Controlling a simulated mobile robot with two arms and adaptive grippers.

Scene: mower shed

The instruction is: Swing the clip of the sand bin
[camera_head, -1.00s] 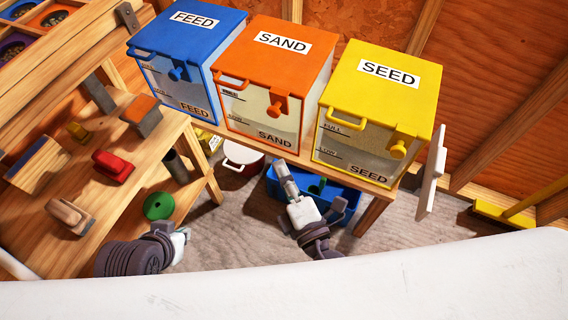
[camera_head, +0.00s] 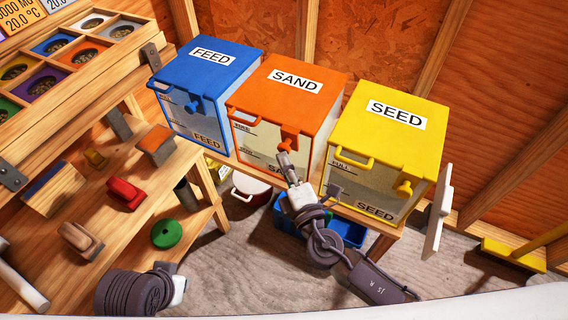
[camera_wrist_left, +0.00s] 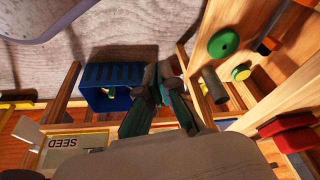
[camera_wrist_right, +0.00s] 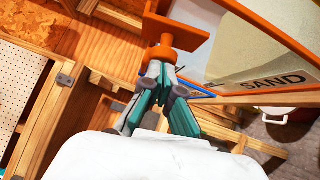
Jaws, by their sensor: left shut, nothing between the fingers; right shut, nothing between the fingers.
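The sand bin (camera_head: 290,85) has an orange lid and frame with a clear front, and stands between the blue feed bin and the yellow seed bin. Its orange clip (camera_head: 289,143) hangs at the front edge of the lid; the clip also shows in the right wrist view (camera_wrist_right: 163,52). My right gripper (camera_head: 284,158) is shut and empty, its tips just below the clip; whether they touch it I cannot tell. My left gripper (camera_wrist_left: 158,80) is shut and empty, low by the shelves at the left; its fingers are hardly visible in the head view.
The feed bin (camera_head: 207,75) and seed bin (camera_head: 392,125) stand close on both sides. A blue crate (camera_wrist_left: 105,75) and a white-rimmed red pot (camera_head: 251,186) are below the bench. Wooden shelves with a red block (camera_head: 126,193) and a green disc (camera_head: 167,233) stand left.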

